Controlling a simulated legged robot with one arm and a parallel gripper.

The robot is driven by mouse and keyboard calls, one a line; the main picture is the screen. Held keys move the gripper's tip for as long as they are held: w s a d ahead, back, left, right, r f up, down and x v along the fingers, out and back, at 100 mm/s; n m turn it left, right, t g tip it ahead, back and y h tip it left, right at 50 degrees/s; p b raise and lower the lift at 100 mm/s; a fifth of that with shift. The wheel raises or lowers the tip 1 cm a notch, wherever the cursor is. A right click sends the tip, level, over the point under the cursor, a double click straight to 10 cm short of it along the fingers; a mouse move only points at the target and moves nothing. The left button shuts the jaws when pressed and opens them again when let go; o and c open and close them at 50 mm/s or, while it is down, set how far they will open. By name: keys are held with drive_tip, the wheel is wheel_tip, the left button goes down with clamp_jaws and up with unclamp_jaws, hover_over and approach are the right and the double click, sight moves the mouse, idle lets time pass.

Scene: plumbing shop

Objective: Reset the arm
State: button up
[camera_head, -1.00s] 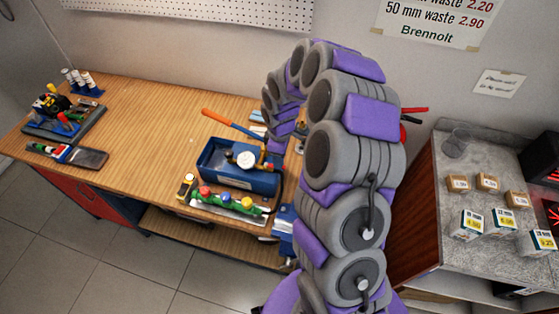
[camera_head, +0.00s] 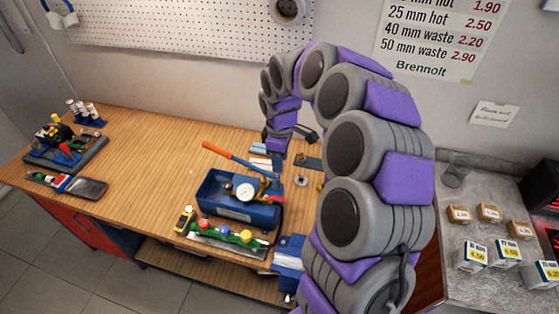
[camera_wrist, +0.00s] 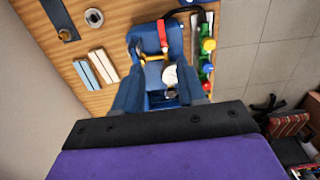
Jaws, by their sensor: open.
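My gripper (camera_head: 292,142) hangs at the end of my curled grey and purple arm, above the back of the wooden workbench (camera_head: 150,125). Its jaws are apart with nothing between them, as the wrist view (camera_wrist: 160,88) also shows. Below and in front of it is a blue pump box (camera_head: 238,212) with an orange-handled lever (camera_head: 230,154) and a round white gauge (camera_head: 245,190). The gripper is apart from the box. In the wrist view the blue box (camera_wrist: 146,36) lies beyond the fingers. My arm hides part of the bench's right end.
A green manifold with coloured knobs (camera_head: 228,236) lies at the bench's front edge. A tool tray (camera_head: 65,155) stands at the left. A grey counter (camera_head: 480,185) with small boxes is at the right, and a pegboard (camera_head: 190,28) behind. The bench's left middle is clear.

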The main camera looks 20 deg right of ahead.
idle(0.3)
drive_tip(key=s+a+r+m+b, duration=0.1)
drive_tip(key=s+a+m+b, duration=0.15)
drive_tip(key=s, duration=0.55)
drive_tip(key=s+a+r+m+b, duration=0.1)
drive_tip(key=s+a+b, duration=0.2)
drive_tip(key=s, duration=0.5)
drive_tip(key=s+f+m+g+b, duration=0.1)
drive_tip(key=s+f+m+b, duration=0.1)
drive_tip(key=s, duration=0.7)
drive_tip(key=s+a+f+m+b, duration=0.1)
drive_tip(key=s+f+m+b, duration=0.2)
drive_tip(key=s, duration=0.7)
drive_tip(key=shift+s+f+m+g, duration=0.15)
drive_tip(key=shift+f+m+g, duration=0.3)
drive_tip(key=shift+m, duration=0.8)
drive_tip(key=shift+c, duration=0.2)
